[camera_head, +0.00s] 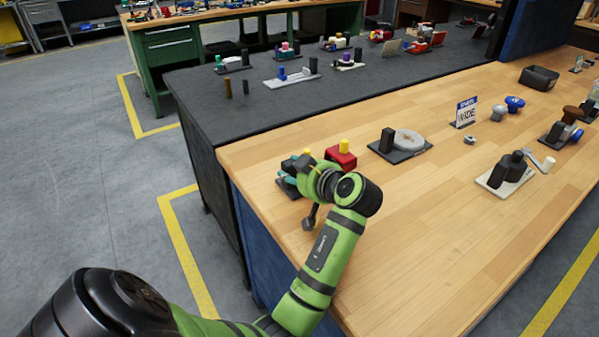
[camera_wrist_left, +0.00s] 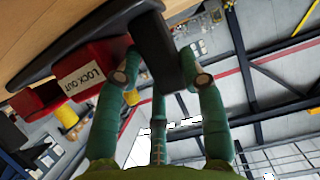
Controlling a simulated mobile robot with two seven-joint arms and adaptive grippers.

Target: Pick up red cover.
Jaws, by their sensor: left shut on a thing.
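The red cover (camera_head: 341,157) has a yellow knob on top and sits on the wooden bench, just right of my left gripper (camera_head: 297,167) in the head view. In the left wrist view the red cover (camera_wrist_left: 85,75) bears a "LOCK OUT" label and lies left of the fingers. A black upright post (camera_wrist_left: 165,50) is between the two fingertips, and the gripper is shut on it. The post joins a dark base plate (camera_wrist_left: 55,58). My wrist hides much of this spot in the head view. My right gripper is not in view.
A black post with a grey disc (camera_head: 408,140) stands to the right on the bench. The front middle of the bench is clear. The bench's left edge is close to my arm.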

